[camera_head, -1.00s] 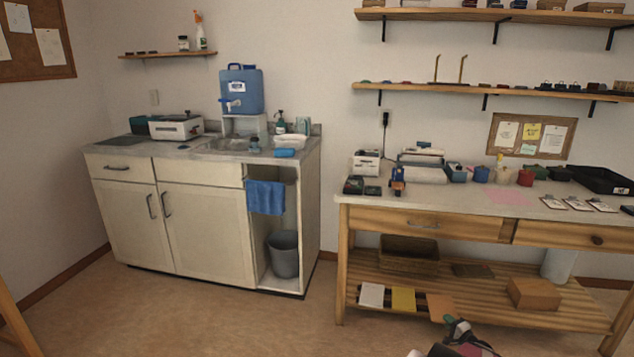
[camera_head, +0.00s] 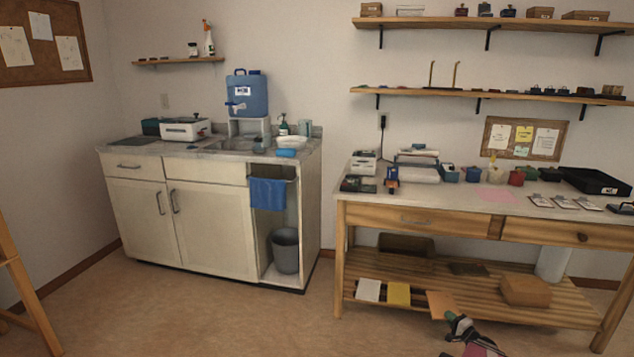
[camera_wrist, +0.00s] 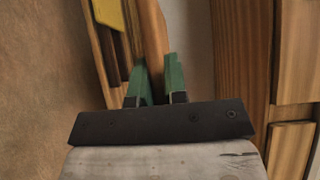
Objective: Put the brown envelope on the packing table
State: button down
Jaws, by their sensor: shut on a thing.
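The brown envelope (camera_head: 440,303) is an orange-brown flat piece at the front edge of the slatted lower shelf, right of a yellow one. My gripper (camera_head: 453,318) is shut on its near right edge. In the wrist view, green fingertips (camera_wrist: 160,85) close on a brown strip (camera_wrist: 150,35), probably the envelope seen nearly edge-on. Whether the envelope still touches the shelf is not clear. A wooden table (camera_head: 440,196) with drawers stands above that shelf. I cannot tell whether it is the packing table; part of another wooden frame (camera_head: 22,300) shows at left.
A white envelope (camera_head: 368,289) and a yellow envelope (camera_head: 398,294) lie left of the brown one. A cardboard box (camera_head: 525,290) sits right on the shelf. The tabletop holds several items, with a black tray (camera_head: 596,182) at right. Open floor (camera_head: 200,315) lies left.

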jog(key=a+r+n+g+y, duration=0.2)
jog(key=a+r+y, duration=0.1)
jog(key=a+r, duration=1.15)
jog(key=a+r+n+g+y, duration=0.2)
jog(key=a+r, duration=0.9)
jog(key=r, duration=0.6)
jog(key=s+a+r+n+g+y, duration=0.1)
jog(key=s+a+r+y, duration=0.1)
jog(key=s+a+r, duration=0.4)
jog(key=a+r, duration=0.4)
jog(key=shift+s+a+r+n+g, duration=0.2)
jog(key=shift+s+r+n+g, duration=0.05)
jog(key=shift+r+n+g, duration=0.15)
jog(key=shift+w, duration=0.15)
